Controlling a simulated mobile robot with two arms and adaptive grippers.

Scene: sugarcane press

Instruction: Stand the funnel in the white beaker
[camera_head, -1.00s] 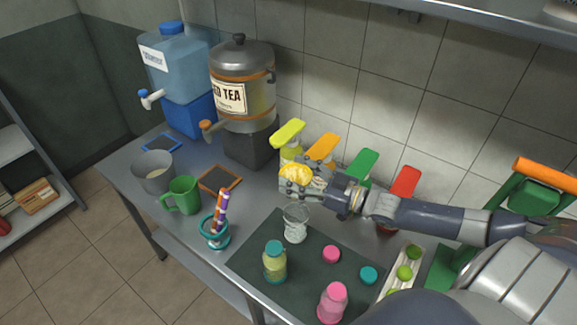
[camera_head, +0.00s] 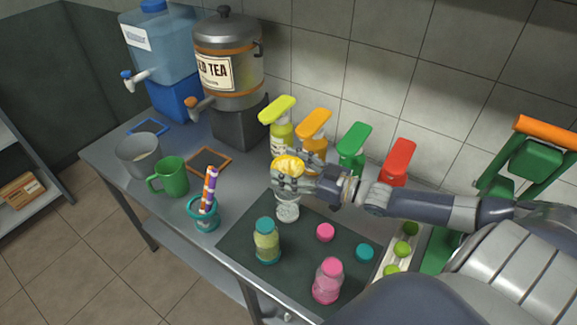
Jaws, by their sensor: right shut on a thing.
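The yellow funnel (camera_head: 289,164) is held in my right gripper (camera_head: 284,176), which is shut on it. Only its upper part shows; the fingers hide the rest. The gripper is over a clear bottle (camera_head: 288,211) on the dark mat and covers the bottle's top, so I cannot tell whether the funnel's spout is in it. The white beaker (camera_head: 138,165), pale greyish, stands upright at the left of the counter, well apart from the gripper. My left gripper is not in view.
A green mug (camera_head: 172,178) and a teal holder with striped straws (camera_head: 204,215) stand between beaker and mat. Yellow-green (camera_head: 281,132), orange, green and red-topped bottles line the wall behind my right gripper. A yellow bottle (camera_head: 267,243) and pink bottle (camera_head: 328,281) stand on the mat.

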